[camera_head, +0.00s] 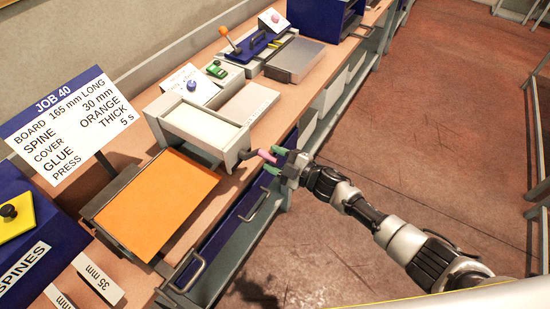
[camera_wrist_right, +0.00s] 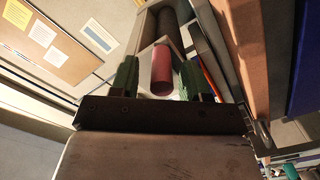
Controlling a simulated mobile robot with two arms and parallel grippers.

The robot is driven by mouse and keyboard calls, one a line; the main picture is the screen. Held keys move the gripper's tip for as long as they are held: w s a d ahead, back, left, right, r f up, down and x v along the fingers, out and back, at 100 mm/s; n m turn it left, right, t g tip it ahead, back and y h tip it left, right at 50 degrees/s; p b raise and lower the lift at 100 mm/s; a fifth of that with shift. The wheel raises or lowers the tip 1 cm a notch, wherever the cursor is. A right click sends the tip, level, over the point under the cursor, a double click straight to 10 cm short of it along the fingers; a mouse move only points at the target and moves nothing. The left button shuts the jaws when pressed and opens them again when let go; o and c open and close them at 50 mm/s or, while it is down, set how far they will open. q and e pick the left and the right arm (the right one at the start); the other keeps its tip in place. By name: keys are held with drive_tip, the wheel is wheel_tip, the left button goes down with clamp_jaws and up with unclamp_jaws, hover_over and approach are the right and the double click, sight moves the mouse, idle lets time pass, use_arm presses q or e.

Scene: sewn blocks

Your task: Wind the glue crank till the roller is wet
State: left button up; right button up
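The glue unit (camera_head: 178,124) is a pale grey box with a white top on the bench. Its crank has a pink-red handle (camera_head: 264,155) that sticks out over the bench's front edge. My right gripper (camera_head: 275,160) is at the handle with its green fingertips apart. In the right wrist view the red handle (camera_wrist_right: 161,72) lies between the two green fingers, with a gap on each side. A dark roller (camera_wrist_right: 172,28) shows beyond it in that view; I cannot tell if it is wet. My left gripper is not in view.
Blue drawers with grey handles (camera_head: 256,203) are under the bench edge. The floor (camera_head: 440,110) is clear.

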drive_tip(key=b+v, duration=0.2)
drive_tip(key=v, duration=0.9)
drive_tip(key=shift+w, duration=0.1)
